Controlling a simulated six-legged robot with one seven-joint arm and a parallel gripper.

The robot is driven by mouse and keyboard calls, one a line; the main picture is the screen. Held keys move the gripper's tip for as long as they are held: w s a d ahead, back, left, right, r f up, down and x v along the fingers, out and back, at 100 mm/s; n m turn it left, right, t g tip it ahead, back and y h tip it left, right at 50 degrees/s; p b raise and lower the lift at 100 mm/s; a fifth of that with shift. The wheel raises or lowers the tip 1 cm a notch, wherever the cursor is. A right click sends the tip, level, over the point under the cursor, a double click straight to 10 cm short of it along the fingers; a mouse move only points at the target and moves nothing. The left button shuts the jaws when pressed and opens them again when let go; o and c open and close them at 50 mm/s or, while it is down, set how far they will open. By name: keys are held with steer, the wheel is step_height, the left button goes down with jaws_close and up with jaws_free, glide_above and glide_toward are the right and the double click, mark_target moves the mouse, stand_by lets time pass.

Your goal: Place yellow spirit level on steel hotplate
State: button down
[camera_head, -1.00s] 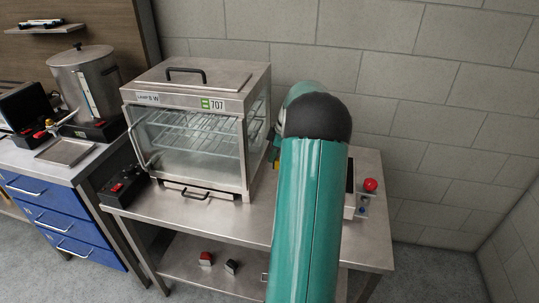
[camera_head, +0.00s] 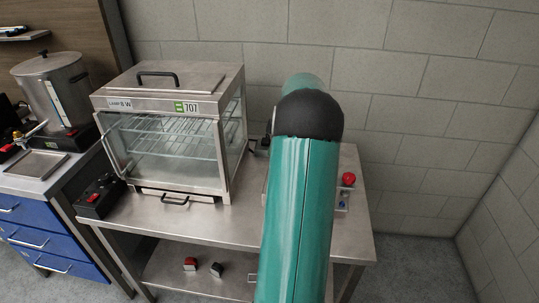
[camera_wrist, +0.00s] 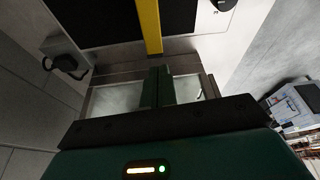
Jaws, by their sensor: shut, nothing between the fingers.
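The yellow spirit level (camera_wrist: 150,25) shows in the wrist view as a yellow bar over the black top (camera_wrist: 105,18) of the steel hotplate. Its far end runs out of the picture, and its near end reaches the steel edge by my fingers. My gripper (camera_wrist: 158,75) is shut and empty, with its fingertips close to that near end. I cannot tell whether they touch it. In the head view my arm hides the gripper, the level and most of the hotplate. Only the hotplate's right side (camera_head: 342,200), with a red button, shows there.
A glass-fronted warming cabinet (camera_head: 175,130) stands left of my arm on the steel table (camera_head: 225,222). A black switch box (camera_head: 100,197) is at the table's left end. Two small objects lie on the lower shelf (camera_head: 180,270). A block wall (camera_head: 410,100) stands behind.

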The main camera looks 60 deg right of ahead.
steer(key=v, duration=1)
steer(key=shift+r, duration=0.15)
steer(key=shift+s+d, duration=0.1)
steer(key=shift+s, duration=0.1)
